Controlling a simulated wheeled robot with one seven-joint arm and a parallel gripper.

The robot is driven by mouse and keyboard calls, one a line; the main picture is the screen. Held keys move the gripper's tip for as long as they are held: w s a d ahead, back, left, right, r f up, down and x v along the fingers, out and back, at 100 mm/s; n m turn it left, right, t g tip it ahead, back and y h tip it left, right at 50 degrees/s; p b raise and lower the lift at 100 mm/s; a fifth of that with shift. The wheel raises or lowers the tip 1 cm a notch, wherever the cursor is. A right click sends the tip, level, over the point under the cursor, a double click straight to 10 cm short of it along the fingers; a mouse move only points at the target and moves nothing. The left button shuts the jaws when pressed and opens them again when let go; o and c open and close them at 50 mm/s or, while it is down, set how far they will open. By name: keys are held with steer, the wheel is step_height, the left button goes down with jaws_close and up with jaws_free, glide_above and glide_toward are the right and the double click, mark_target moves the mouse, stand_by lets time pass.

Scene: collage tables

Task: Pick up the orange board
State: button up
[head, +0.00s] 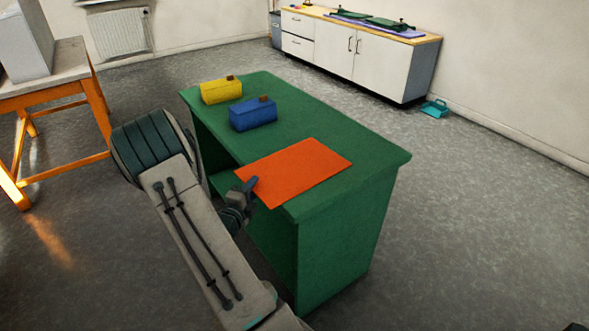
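The orange board (297,170) lies flat on the green table (345,140), near its front edge. Its front left corner reaches the edge of the tabletop. My gripper (251,184) is at the board's left corner, at the table's edge. My arm comes up from the lower part of the picture. The fingers are small and partly hidden by the wrist, so I cannot tell whether they are open or touching the board.
A blue box (253,114) and a yellow box (221,91) stand on the table behind the board. An orange-legged table (70,82) is at the left. A white cabinet (355,57) stands at the back wall. A teal dustpan (434,108) lies on the floor. Floor at the right is clear.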

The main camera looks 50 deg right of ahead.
jaws_close()
steer(key=shift+r, duration=0.1)
